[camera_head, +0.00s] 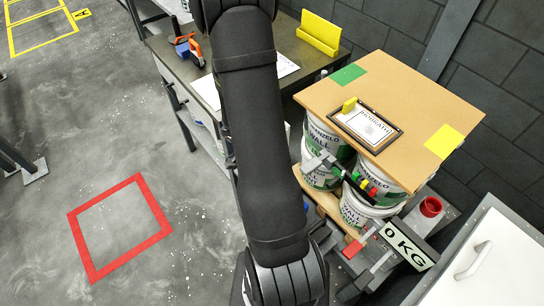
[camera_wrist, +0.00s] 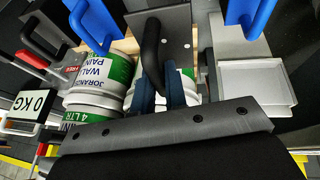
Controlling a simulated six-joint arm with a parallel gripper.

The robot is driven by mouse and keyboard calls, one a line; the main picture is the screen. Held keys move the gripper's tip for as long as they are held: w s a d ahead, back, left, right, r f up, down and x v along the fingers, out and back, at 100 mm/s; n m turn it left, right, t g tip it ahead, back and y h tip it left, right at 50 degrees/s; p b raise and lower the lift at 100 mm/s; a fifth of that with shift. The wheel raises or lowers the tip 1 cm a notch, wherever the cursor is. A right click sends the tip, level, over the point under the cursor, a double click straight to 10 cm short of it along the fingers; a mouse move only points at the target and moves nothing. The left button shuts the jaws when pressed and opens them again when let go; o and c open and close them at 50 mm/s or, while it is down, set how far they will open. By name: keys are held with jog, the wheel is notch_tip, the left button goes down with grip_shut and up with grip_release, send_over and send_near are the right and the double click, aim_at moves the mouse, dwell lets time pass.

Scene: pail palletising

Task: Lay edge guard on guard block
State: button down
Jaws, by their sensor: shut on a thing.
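In the wrist view my gripper (camera_wrist: 160,90) has its two dark blue fingers close together on a black curved handle (camera_wrist: 151,50). Behind this handle is a flat grey plate (camera_wrist: 175,22) with a small hole. I cannot tell for sure whether this is the edge guard, or whether handle and plate are one piece. In the head view my arm hides the gripper. A yellow angled piece (camera_head: 318,33) stands on the workbench at the back. I cannot pick out the guard block with certainty.
White pails (camera_head: 322,150) stand stacked under a cardboard sheet (camera_head: 410,85); pails (camera_wrist: 95,70) also show left of the fingers. A scale display (camera_head: 405,245) reads 0 KG. The workbench (camera_head: 205,90) is behind my arm. A red square (camera_head: 118,225) marks clear floor.

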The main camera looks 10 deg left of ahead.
jog(key=shift+f, duration=3.4)
jog(key=shift+f, duration=0.3)
jog(key=c, duration=1.4)
grip_release()
jog(key=v, duration=1.7)
jog(key=shift+a+r, duration=0.1)
jog(key=shift+r, duration=0.1)
jog(key=x, duration=1.7)
jog(key=shift+f, duration=0.15)
